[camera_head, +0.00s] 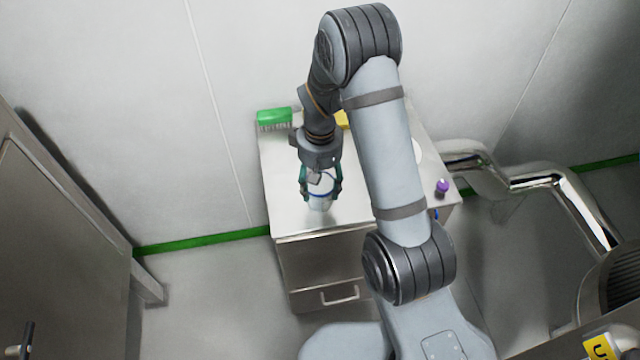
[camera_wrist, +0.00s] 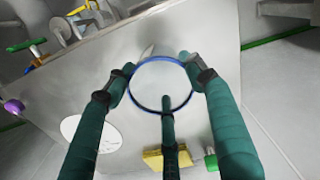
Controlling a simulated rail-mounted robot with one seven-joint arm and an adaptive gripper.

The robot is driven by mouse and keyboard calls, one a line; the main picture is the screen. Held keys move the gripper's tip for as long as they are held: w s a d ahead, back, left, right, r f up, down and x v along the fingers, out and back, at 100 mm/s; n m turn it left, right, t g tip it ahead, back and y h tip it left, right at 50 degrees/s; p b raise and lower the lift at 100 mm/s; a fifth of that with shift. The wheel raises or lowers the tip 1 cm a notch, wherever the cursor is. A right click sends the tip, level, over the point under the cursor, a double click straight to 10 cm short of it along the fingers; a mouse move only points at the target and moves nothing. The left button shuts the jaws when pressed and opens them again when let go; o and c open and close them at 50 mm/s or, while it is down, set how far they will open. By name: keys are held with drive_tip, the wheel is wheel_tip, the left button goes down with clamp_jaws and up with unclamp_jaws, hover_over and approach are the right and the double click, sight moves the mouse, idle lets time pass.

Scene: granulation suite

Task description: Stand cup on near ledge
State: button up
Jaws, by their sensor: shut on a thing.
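My gripper (camera_head: 321,186) has dark teal fingers and is shut around a pale, see-through cup (camera_head: 320,202) with a blue rim. The cup looks about upright, near the front edge of the steel cabinet top (camera_head: 285,190). I cannot tell whether its base touches the top. In the wrist view the cup (camera_wrist: 162,82) shows from above, with its round blue rim between the fingers of my gripper (camera_wrist: 160,78). Two fingers lie at its sides and a third at the bottom of its rim. No separate ledge can be made out.
A green item (camera_head: 274,117), a partly hidden yellow block (camera_head: 342,119), a white disc (camera_head: 417,151) and a purple-topped item (camera_head: 442,185) are on the cabinet top. My arm hides its middle. Steel pipes (camera_head: 540,180) run on the right. The top left of the cup looks clear.

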drive_tip(key=shift+f, duration=0.25)
drive_tip(key=o, duration=1.1)
drive_tip(key=shift+o, duration=0.2)
drive_tip(key=shift+r, duration=0.15)
wheel_tip(320, 180, up, 11)
drive_tip(key=shift+o, duration=0.6)
drive_tip(key=shift+r, duration=0.6)
